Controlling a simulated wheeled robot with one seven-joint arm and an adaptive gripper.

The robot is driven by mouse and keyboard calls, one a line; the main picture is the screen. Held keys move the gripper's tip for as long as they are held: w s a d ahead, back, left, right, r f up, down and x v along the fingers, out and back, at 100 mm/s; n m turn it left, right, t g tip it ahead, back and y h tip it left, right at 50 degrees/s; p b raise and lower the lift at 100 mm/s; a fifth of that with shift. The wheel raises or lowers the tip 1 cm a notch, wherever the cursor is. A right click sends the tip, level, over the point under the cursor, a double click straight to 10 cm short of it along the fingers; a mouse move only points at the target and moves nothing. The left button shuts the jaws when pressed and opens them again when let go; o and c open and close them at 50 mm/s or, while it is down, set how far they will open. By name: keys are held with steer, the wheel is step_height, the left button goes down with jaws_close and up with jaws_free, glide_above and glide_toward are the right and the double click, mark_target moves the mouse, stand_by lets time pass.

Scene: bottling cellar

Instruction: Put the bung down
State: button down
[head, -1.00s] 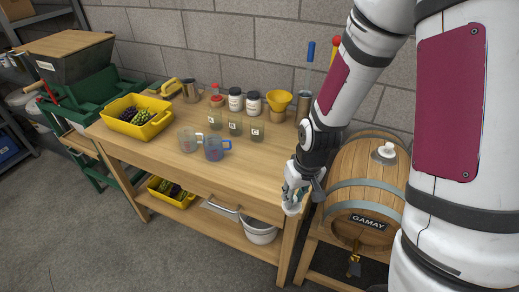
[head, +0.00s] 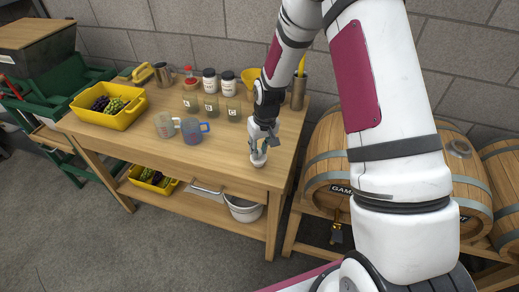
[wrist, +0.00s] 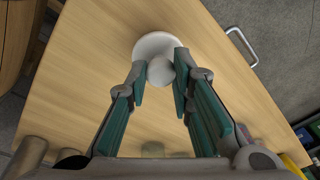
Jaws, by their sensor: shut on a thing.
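My gripper (head: 258,152) is over the right front part of the wooden table (head: 205,157). It is shut on the white bung; in the wrist view its teal-padded fingers (wrist: 160,78) stand on either side of the bung's round white knob (wrist: 160,71). A wider white disc (wrist: 152,43) shows just beyond the knob. I cannot tell whether it is part of the bung or a separate thing under it. Whether the bung touches the tabletop is also unclear. In the head view the bung (head: 258,162) is small and partly hidden by the fingers.
Two measuring jugs (head: 193,131) and several lettered glasses (head: 211,107) stand left of my gripper. A yellow grape crate (head: 110,114) is at the table's left. The Gamay barrel (head: 322,165) stands right of the table, partly hidden by my arm. The front right tabletop is clear.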

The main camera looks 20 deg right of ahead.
steer(key=shift+f, duration=0.25)
steer(key=shift+f, duration=0.2)
steer(key=c, duration=1.4)
jaws_free()
steer(key=shift+r, duration=0.15)
